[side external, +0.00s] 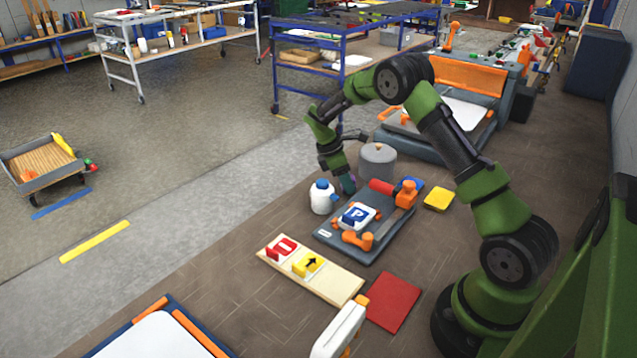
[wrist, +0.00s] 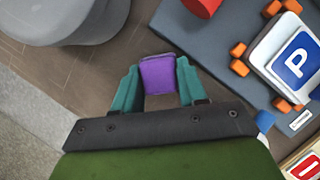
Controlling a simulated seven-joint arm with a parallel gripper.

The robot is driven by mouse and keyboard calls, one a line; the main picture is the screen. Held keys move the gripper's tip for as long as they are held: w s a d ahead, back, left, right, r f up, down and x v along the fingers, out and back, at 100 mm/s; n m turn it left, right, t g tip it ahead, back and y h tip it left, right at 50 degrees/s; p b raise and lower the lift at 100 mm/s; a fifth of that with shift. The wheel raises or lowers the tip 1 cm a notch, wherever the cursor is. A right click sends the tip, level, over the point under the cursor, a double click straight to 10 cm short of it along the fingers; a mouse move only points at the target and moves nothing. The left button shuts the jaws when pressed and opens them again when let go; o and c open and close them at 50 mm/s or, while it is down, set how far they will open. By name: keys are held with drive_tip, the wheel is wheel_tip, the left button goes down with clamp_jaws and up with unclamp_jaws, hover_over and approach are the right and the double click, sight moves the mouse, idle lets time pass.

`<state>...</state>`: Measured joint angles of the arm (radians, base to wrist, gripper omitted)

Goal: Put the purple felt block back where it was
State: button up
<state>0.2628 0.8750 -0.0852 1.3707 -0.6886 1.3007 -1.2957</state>
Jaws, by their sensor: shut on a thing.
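The purple felt block (wrist: 159,74) sits between the two teal fingers of my gripper (wrist: 158,88) in the wrist view, with a finger on each side of it. My gripper is shut on it. In the side view my gripper (side external: 347,184) points down between a white bottle and a grey drum, beyond the grey board. The block cannot be made out in the side view. Whether it touches the surface below is not clear.
Close by are the grey drum (side external: 377,162), the white bottle (side external: 321,197) and the grey board (side external: 346,250) bearing a blue P sign (side external: 356,214) and a red cylinder (side external: 383,187). A yellow block (side external: 438,200), a wooden plank (side external: 333,284) and a red mat (side external: 393,303) lie apart.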

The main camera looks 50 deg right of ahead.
drive_tip(key=o, duration=0.7)
drive_tip(key=shift+f, duration=0.15)
drive_tip(key=shift+c, duration=0.2)
drive_tip(key=a+r+m+t, duration=0.1)
drive_tip(key=a+r, duration=0.2)
drive_tip(key=r, duration=0.3)
drive_tip(key=a+r+m+t+y, duration=0.1)
drive_tip(key=a+r, duration=0.2)
drive_tip(key=r, duration=0.4)
drive_tip(key=a+r+m+t, duration=0.1)
drive_tip(key=a+r, duration=0.2)
drive_tip(key=r, duration=0.3)
drive_tip(key=s+a+r+m+t+y, duration=0.2)
drive_tip(key=s+a+m, duration=0.3)
drive_tip(key=s+a, duration=0.3)
drive_tip(key=s+a+r+m+t+y, duration=0.2)
drive_tip(key=s+a+m+t, duration=0.3)
drive_tip(key=s, duration=0.7)
drive_tip(key=a+r, duration=0.1)
drive_tip(key=a, duration=0.1)
drive_tip(key=shift+a, duration=0.4)
